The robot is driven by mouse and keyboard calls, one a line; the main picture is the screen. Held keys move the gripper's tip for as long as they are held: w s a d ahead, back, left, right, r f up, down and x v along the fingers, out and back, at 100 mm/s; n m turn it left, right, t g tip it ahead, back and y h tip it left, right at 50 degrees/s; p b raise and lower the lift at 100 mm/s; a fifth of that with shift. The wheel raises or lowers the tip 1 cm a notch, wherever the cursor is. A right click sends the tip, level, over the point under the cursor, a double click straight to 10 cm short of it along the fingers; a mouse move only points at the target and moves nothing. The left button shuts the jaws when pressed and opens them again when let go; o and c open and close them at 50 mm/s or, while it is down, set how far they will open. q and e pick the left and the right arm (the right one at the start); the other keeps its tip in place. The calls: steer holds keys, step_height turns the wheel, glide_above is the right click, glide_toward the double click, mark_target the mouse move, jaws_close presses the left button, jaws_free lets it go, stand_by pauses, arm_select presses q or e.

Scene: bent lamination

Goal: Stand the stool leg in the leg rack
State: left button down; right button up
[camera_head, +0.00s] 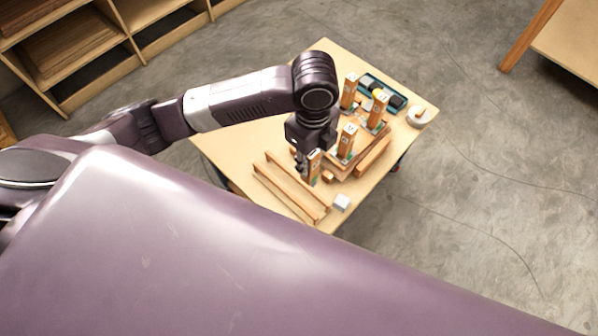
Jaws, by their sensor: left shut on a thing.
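My left gripper (304,163) points down over the table and is shut on an orange-brown wooden stool leg (314,168), which it holds roughly upright. The leg has a pale top and a greenish mark low down. Similar legs stand upright to its right and behind: one at the back (350,91), one to the right (378,107) and one nearest (347,141). The low wooden piece that looks like the leg rack (372,158) lies around the nearest leg's foot. Whether the held leg's foot touches anything is too small to tell. My right gripper is not in view.
On the table (240,150), long wooden strips (288,187) lie at the front left. A small white block (341,202) sits near the front edge. A teal tray with dark items (383,92) and a round white dish (419,117) are at the back right. Shelves (100,45) stand behind left.

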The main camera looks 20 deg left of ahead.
arm_select(q)
step_height(320, 180, down, 18)
steer(key=shift+b, duration=0.45)
steer(key=c, duration=1.6)
jaws_free()
steer(key=shift+f, duration=0.1)
step_height(320, 180, up, 12)
steer(key=shift+r+p, duration=0.2)
steer(key=shift+p, duration=0.2)
